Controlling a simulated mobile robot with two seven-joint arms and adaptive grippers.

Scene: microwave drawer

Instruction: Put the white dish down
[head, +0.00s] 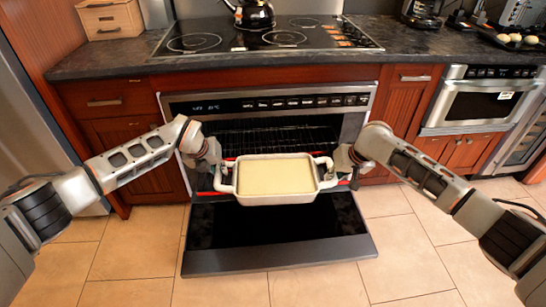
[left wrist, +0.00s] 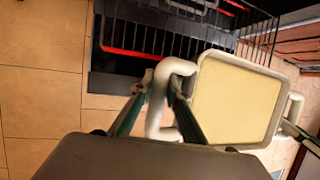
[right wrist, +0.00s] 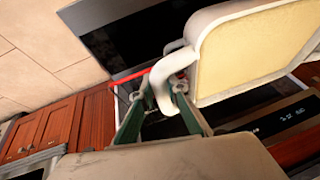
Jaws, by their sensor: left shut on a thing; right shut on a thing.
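The white dish (head: 277,199) is rectangular, filled with something pale yellow, with a looped handle at each end. It looks about level in front of the open oven (head: 170,104), above the lowered door (head: 280,255). My left gripper (head: 214,170) is shut on the dish's left handle (left wrist: 157,105), as the left wrist view shows. My right gripper (head: 340,168) is shut on its right handle (right wrist: 160,85). A red-edged oven rack (head: 231,162) shows behind and beside the dish. I cannot tell whether the dish touches the rack.
The stovetop (head: 240,38) above holds a black kettle (head: 254,14). A wooden box (head: 110,18) stands on the counter at left. A microwave (head: 480,104) is built in at right. The tiled floor (head: 415,260) around the oven door is clear.

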